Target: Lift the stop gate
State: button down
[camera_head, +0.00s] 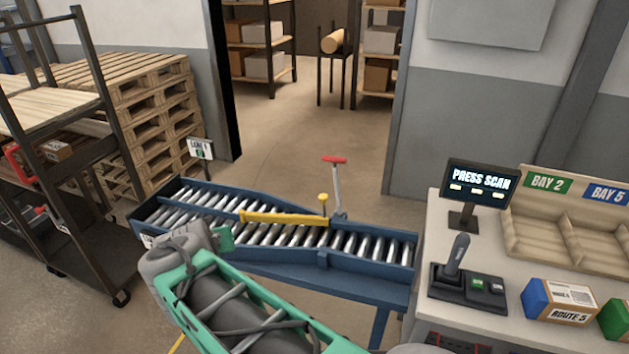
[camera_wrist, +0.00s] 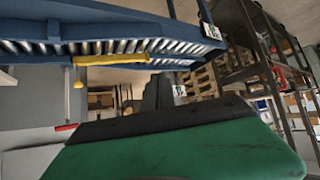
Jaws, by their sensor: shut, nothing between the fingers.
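In the wrist view the yellow bar (camera_wrist: 110,59) also shows, with the conveyor at the top of the picture. My gripper (camera_wrist: 158,92) is shut and empty, its dark fingers pointing away from the camera. In the head view my arm reaches over the conveyor's near left side, and the fingertips are mostly hidden by my wrist. The gripper is apart from the bar and knob.
A red-handled lever (camera_head: 335,161) stands behind the conveyor. A metal rack (camera_head: 105,130) and stacked pallets (camera_head: 150,105) stand at left.

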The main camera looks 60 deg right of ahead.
jog(key=s+d+f+m+g+h+b, duration=0.1)
jog(key=s+d+m+h, duration=0.1)
jog(key=d, duration=0.4)
jog(key=s+d+f+m+h+b, duration=0.1)
jog(key=s+d+m+h+b, duration=0.15)
jog(key=d, duration=0.25)
jog(key=m+g+h+b, duration=0.2)
jog(key=g+h, duration=0.1)
jog(key=h, duration=0.4)
send_near(333, 161)
jog(key=shift+y, duration=0.35)
jog(key=d+p, duration=0.1)
jog(key=d, duration=0.1)
jog(key=d+p, duration=0.3)
jog(key=d, duration=0.1)
jog(key=shift+w+r+p, duration=0.3)
jog(key=shift+w+r, duration=0.05)
jog(key=shift+r, duration=0.05)
jog(key=shift+w+d+f, duration=0.1)
jog(key=shift+d, duration=0.3)
